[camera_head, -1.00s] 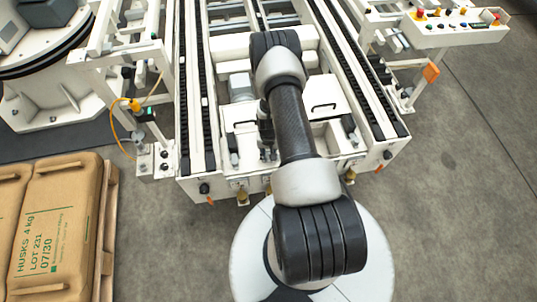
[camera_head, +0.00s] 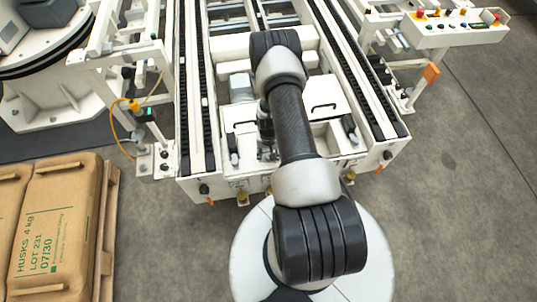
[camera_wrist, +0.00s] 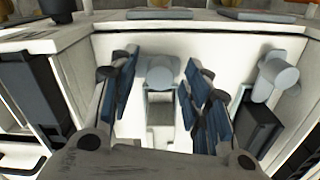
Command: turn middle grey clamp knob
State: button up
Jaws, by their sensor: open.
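The middle grey clamp knob (camera_wrist: 161,72) shows in the wrist view, a pale grey round head with a boxy grey part below it, against a white panel. My gripper (camera_wrist: 158,88) is open, with its blue-padded fingers left and right of the knob. A gap shows on both sides, and I cannot tell the depth between fingertips and knob. A similar grey knob (camera_wrist: 276,72) stands to the right. In the head view, my gripper (camera_head: 266,145) is partly hidden by my arm inside the conveyor frame's front bay, and the middle knob cannot be made out.
The white conveyor frame (camera_head: 187,182) surrounds the bay, with dark chain tracks on both sides. A dark upright block (camera_wrist: 40,92) is left of my gripper. A control panel (camera_head: 455,27) stands at the upper right. Sacks (camera_head: 58,225) lie on a pallet at the lower left.

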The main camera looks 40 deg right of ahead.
notch_tip(320, 180, up, 12)
dwell(0.4)
dwell(0.4)
jog(key=w+a+r+n+t, duration=0.1)
jog(key=a+r, duration=0.3)
jog(key=r, duration=0.6)
jog(key=w+a+r+n, duration=0.1)
jog(key=a+r+n, duration=0.15)
jog(key=r, duration=0.65)
jog(key=w+a+r+n+t, duration=0.1)
jog(key=a+r, duration=0.3)
jog(key=r, duration=0.6)
jog(key=s+a+r+n+t, duration=0.1)
jog(key=s+a+r+n, duration=0.1)
jog(key=s+a+r, duration=0.4)
jog(key=s+a+r+n+t, duration=0.1)
jog(key=s+a+r+n, duration=0.1)
jog(key=s+a+r, duration=0.5)
jog(key=s+r, duration=0.1)
jog(key=s, duration=0.4)
jog(key=shift+r+t, duration=0.25)
jog(key=shift+t, duration=0.05)
